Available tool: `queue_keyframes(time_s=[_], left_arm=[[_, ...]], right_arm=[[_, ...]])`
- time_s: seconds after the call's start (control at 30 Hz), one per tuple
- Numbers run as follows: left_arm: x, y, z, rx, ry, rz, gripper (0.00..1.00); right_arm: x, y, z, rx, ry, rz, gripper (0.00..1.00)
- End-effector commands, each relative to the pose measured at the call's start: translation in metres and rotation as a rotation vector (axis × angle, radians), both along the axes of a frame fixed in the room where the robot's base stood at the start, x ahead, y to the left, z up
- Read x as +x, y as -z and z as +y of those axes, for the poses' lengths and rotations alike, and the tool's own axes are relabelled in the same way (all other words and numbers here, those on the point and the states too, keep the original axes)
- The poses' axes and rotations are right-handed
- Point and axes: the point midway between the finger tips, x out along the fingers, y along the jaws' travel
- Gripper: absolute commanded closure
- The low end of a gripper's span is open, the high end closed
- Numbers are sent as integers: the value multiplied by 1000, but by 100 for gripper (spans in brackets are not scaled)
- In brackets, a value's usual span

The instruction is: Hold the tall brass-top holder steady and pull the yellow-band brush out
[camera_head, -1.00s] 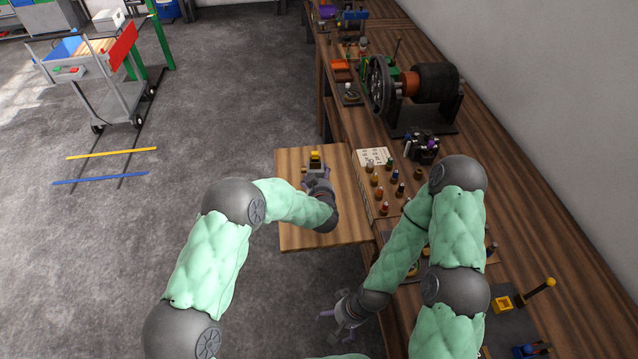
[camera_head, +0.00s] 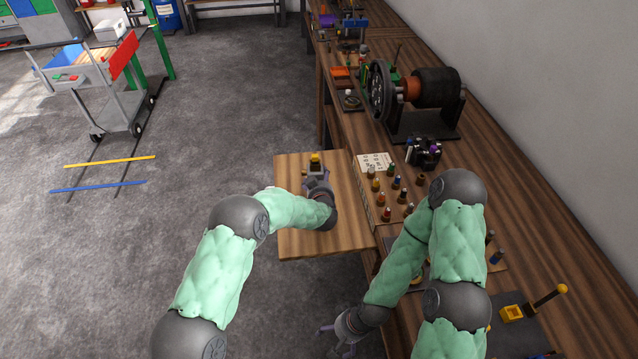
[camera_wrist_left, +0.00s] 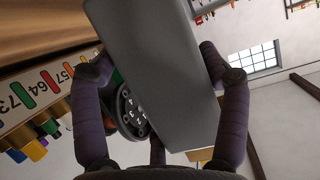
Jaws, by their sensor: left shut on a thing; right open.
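My left gripper (camera_head: 317,174) is above the light wooden board at the front of the bench. It is shut on a dark grey block, which fills the space between its fingers in the left wrist view (camera_wrist_left: 155,65); I take this to be the tall holder. A yellow or brass top (camera_head: 315,158) shows just beyond the fingers in the head view. It is too small to tell the holder's top from a yellow-band brush. My right gripper (camera_head: 338,339) is open and empty, low near the bottom edge of the head view, well apart from the holder.
The wooden board (camera_head: 290,240) is otherwise clear. To its right, a rack (camera_head: 366,196) holds several colour-topped pieces beside a printed card (camera_head: 375,163). A black dynamo (camera_head: 432,90) with a pulley wheel stands farther back. A yellow-knobbed lever (camera_head: 548,297) is at the lower right.

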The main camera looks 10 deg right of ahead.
Motion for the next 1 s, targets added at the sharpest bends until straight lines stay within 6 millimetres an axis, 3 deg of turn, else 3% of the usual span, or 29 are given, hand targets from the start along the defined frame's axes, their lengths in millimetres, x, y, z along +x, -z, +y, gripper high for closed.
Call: queue_keyframes(time_s=[1.0], left_arm=[[1,7,0,3,-11,-4,81]], right_arm=[[0,4,0,0,0,0,0]])
